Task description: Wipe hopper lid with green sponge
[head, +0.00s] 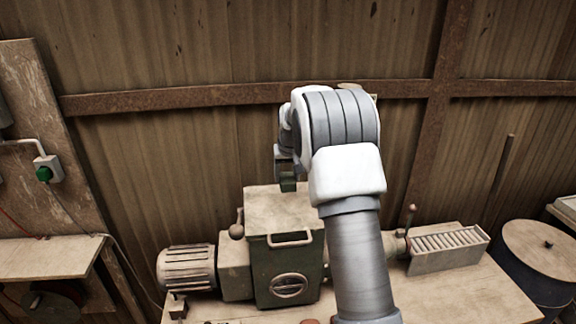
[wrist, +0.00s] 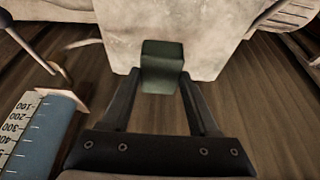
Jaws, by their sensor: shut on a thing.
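The hopper lid (head: 278,207) is the pale, worn, flat top of the green press hopper (head: 288,265). It also fills the upper middle of the wrist view (wrist: 200,28). My gripper (head: 287,172) is at the lid's far edge, pointing down. In the wrist view my gripper (wrist: 160,76) is shut on a dark green block, the green sponge (wrist: 162,60). The sponge (head: 287,185) overlaps the lid's edge in both views; I cannot tell whether it touches the lid. My arm hides part of the press to the right.
A motor (head: 187,268) adjoins the hopper at left, and a ribbed tray (head: 447,248) lies at right on the bench (head: 455,295). A dark drum (head: 540,255) stands far right. A wood wall (head: 200,150) is behind. A blue graduated container (wrist: 42,135) shows in the wrist view.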

